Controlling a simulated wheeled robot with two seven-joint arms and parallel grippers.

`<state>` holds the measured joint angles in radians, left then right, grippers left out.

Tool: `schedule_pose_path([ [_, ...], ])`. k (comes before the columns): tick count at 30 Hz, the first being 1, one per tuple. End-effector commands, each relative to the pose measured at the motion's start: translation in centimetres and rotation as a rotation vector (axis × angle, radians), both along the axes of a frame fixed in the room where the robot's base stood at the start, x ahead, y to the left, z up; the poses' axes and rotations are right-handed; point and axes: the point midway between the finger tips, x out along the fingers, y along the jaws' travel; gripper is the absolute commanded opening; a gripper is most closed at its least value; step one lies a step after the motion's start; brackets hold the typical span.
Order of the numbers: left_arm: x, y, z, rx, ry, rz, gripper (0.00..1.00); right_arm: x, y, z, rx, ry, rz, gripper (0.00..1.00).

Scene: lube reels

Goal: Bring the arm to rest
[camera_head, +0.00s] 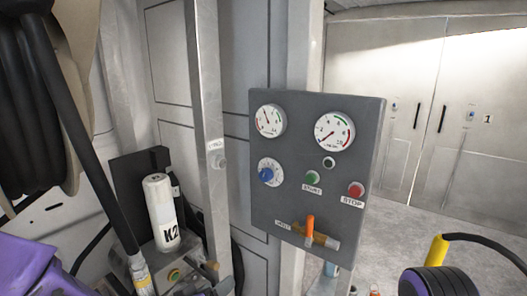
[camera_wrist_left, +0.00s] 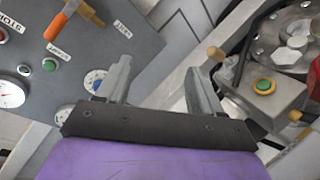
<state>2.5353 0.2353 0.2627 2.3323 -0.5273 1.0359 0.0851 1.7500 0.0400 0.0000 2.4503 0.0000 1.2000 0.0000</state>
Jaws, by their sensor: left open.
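My left gripper (camera_wrist_left: 157,85) shows in the left wrist view with its two grey fingers spread wide and nothing between them. In the head view the purple part of my left arm enters at the bottom left corner; its fingertips cannot be made out there. In the wrist view the grey control panel (camera_wrist_left: 135,50) lies to the left of the fingers, and a machine with a green button (camera_wrist_left: 264,86) lies to the right. My right gripper cannot be made out in either view.
The control panel (camera_head: 319,225) with gauges, buttons and an orange-handled valve (camera_head: 310,228) stands in the middle of the head view. A white K2 bottle (camera_head: 161,212) stands left of it. A black hose (camera_head: 75,125) hangs at the left.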

Motion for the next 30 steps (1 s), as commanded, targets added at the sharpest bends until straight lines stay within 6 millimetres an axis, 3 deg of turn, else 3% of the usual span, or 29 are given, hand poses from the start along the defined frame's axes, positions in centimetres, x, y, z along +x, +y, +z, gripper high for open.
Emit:
schedule_pose_path([
  [5, -4.4, 4.0, -10.3, 0.061, 0.242, 0.139, 0.67, 0.0, 0.0, 0.0, 0.000, 0.000, 0.000, 0.47],
  [9, -11.8, 8.8, -19.4, 0.170, 0.485, 0.290, 0.67, 0.0, 0.0, 0.0, 0.000, 0.000, 0.000, 0.47],
  [13, -20.2, 13.4, -25.1, 0.306, 0.685, 0.413, 0.67, 0.0, 0.0, 0.0, 0.000, 0.000, 0.000, 0.47],
  [15, -24.1, 15.4, -26.8, 0.377, 0.765, 0.463, 0.67, 0.0, 0.0, 0.0, 0.000, 0.000, 0.000, 0.47],
  [19, -28.8, 18.0, -28.0, 0.468, 0.853, 0.517, 0.67, 0.0, 0.0, 0.0, 0.000, 0.000, 0.000, 0.47],
  [22, -30.0, 18.7, -28.2, 0.492, 0.873, 0.532, 0.67, 0.0, 0.0, 0.0, 0.000, 0.000, 0.000, 0.47],
  [30, -29.9, 18.7, -28.2, 0.492, 0.873, 0.532, 0.67, 0.0, 0.0, 0.0, 0.000, 0.000, 0.000, 0.47],
])
